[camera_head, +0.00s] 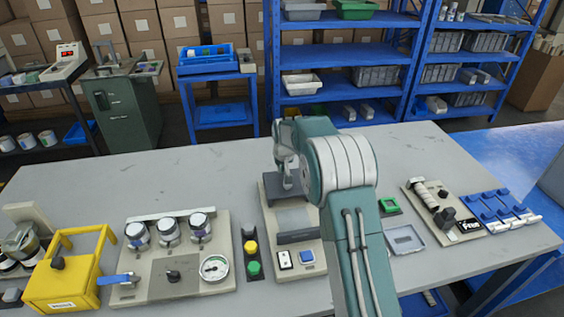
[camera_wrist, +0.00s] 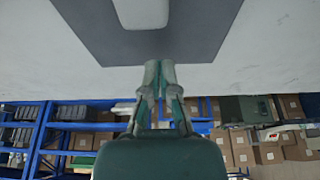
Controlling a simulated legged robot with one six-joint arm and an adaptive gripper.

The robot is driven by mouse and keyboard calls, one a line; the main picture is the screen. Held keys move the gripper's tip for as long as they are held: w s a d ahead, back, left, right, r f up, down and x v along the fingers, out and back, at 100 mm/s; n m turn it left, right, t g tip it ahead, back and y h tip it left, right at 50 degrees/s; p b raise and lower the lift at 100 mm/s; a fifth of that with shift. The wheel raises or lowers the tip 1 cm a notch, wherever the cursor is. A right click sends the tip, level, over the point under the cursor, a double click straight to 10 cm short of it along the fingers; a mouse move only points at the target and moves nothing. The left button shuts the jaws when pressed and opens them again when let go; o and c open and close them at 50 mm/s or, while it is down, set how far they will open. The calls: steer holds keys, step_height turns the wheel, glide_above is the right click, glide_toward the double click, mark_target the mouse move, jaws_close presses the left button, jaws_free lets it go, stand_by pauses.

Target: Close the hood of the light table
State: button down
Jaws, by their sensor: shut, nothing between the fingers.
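The light table appears to be the beige unit (camera_head: 292,218) in the middle of the workbench, with a pale panel and a dark bar across its front half. A dark grey plate at its back, likely the hood (camera_head: 270,188), is partly hidden by my gripper. My gripper (camera_head: 288,186) is shut and empty, pointing down at this plate. In the wrist view, the closed fingertips of my gripper (camera_wrist: 160,64) meet the edge of a dark grey panel (camera_wrist: 100,35) with a pale block on it. I cannot tell whether they touch or how far the hood is tilted.
A green and a yellow button box (camera_head: 252,252) stands left of the unit, beside a gauge panel (camera_head: 160,270) and a yellow box (camera_head: 65,285). The workbench's back (camera_head: 130,170) is clear.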

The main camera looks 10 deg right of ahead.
steer(key=s, duration=0.1)
steer(key=s+d, duration=0.1)
steer(key=s, duration=0.1)
steer(key=shift+r, duration=0.2)
steer(key=shift+s+a, duration=0.25)
steer(key=shift+a, duration=0.05)
